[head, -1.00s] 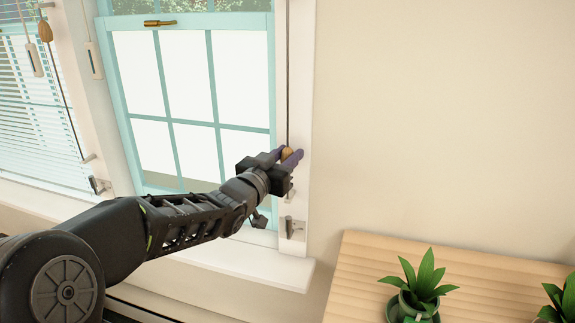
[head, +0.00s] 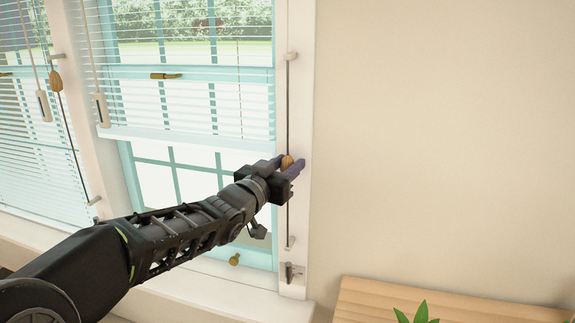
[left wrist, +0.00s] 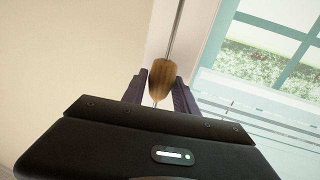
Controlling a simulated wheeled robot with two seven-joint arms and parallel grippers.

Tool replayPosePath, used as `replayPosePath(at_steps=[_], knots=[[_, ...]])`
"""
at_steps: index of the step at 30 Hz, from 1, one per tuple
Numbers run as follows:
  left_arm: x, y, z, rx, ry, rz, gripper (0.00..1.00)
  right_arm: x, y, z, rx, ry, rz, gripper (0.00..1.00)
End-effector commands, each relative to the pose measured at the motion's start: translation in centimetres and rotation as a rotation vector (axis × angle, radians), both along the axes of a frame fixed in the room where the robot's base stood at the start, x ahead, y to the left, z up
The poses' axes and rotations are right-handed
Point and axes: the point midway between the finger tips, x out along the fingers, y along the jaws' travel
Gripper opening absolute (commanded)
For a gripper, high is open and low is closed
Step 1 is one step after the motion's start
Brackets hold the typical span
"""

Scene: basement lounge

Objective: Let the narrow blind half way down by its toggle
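The narrow blind (head: 190,104) hangs over the upper part of the right window. Its white bottom rail (head: 165,136) is around mid-window, with bare panes below. Its wooden toggle (head: 287,162) sits on a taut vertical cord on the right window frame, about midway between the upper and lower pegs. My left gripper (head: 290,166) is at the toggle, its purple fingers on either side. In the left wrist view the toggle (left wrist: 162,77) is between the fingertips, which appear closed on it. My right gripper is out of view.
Another blind (head: 30,150) covers the left window, with its own wooden toggle (head: 56,80) high on a cord. White pulls (head: 101,108) hang by the windows. A metal hook (head: 290,272) is below the cord. A wooden surface (head: 450,303) with a plant (head: 418,314) is at lower right.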

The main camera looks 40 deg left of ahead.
Motion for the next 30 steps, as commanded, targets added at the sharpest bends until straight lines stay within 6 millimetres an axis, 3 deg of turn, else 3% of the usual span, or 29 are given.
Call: replayPosePath(at_steps=[6, 17, 30], knots=[[0.0, 0.0, 0.0, 0.000, -0.001, 0.000, 0.52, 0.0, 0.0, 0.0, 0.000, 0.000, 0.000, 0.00], [-0.6, -0.1, 0.1, 0.001, -0.003, 0.000, 0.52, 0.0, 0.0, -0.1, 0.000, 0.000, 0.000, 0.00], [-6.9, -0.9, 0.2, 0.001, -0.004, 0.000, 0.52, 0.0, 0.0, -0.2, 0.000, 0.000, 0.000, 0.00]])
